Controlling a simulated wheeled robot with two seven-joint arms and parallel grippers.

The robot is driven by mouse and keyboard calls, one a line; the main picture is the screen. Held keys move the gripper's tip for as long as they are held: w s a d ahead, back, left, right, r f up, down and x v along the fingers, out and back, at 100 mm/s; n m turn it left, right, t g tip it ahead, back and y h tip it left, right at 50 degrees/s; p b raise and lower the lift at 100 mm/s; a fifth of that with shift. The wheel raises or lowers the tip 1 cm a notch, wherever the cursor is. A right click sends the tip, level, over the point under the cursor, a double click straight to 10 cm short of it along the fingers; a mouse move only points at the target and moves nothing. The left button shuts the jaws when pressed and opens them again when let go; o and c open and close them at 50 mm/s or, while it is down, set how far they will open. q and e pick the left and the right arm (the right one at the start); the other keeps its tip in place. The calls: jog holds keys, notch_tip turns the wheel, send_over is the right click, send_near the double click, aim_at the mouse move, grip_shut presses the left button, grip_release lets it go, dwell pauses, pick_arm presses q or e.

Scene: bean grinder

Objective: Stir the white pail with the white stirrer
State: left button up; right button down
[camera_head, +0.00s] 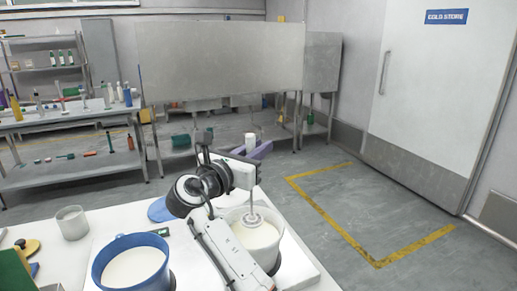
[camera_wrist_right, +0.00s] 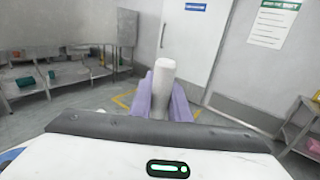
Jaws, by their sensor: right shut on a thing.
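The white pail (camera_head: 283,240) stands on the near white table, with pale cream contents inside. My right gripper (camera_head: 258,150) is above the pail, its purple fingers shut on the white stirrer's handle (camera_head: 251,140). In the right wrist view the handle (camera_wrist_right: 163,72) stands upright between the purple fingers (camera_wrist_right: 160,102). The stirrer's thin shaft runs down into the pail's mouth, and its ringed head (camera_head: 252,219) shows against the contents. I cannot tell how deep it sits. My right arm hides part of the pail's left side. My left gripper is not in view.
A blue pail (camera_head: 103,269) with pale contents stands left of the white pail. A grey cup (camera_head: 72,224), a blue disc (camera_head: 159,210) and a small green item (camera_head: 161,232) are also on the table. Shelves and a cold-store door (camera_head: 440,100) stand farther back.

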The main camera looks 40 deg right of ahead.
jog(key=shift+r, duration=2.55)
